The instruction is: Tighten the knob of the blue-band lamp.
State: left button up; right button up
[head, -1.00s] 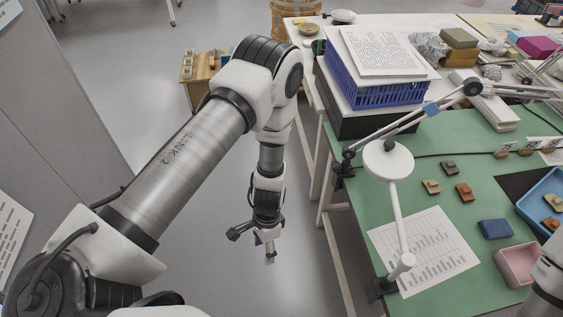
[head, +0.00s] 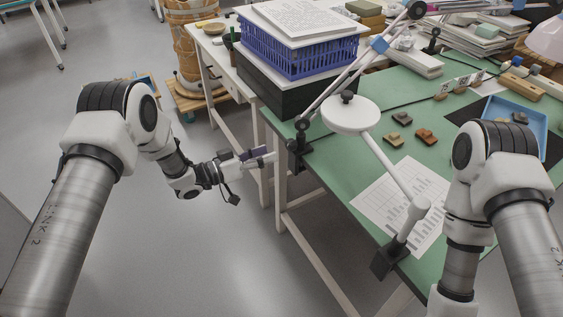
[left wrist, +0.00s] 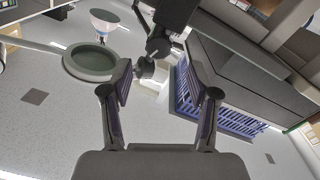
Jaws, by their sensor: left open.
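The blue-band lamp has a jointed arm with a blue band (head: 380,44). Its dark clamp (head: 300,146) grips the left table edge. My left gripper (head: 262,159) is open beside the table edge, just left of this clamp, with its fingers pointing toward it. In the left wrist view, my left gripper (left wrist: 156,76) shows its two fingers apart. The dark clamp (left wrist: 172,14) shows ahead, with a pale knob-like part (left wrist: 150,70) between the fingertips; I cannot tell whether they touch it. In the head view the knob cannot be made out. My right gripper is out of view.
A white round-headed lamp (head: 350,114) stands close by, clamped (head: 390,260) nearer along the same edge. A blue crate (head: 300,50) sits on a black box (head: 262,88) behind the clamp. Small sherds and a printed sheet (head: 385,200) lie on the green table.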

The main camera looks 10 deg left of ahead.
aim_at(287, 146)
pick_arm(q)
jog(key=x, duration=0.7)
jog(key=shift+w+d+r, duration=0.15)
jog(key=shift+d, duration=0.1)
grip_shut()
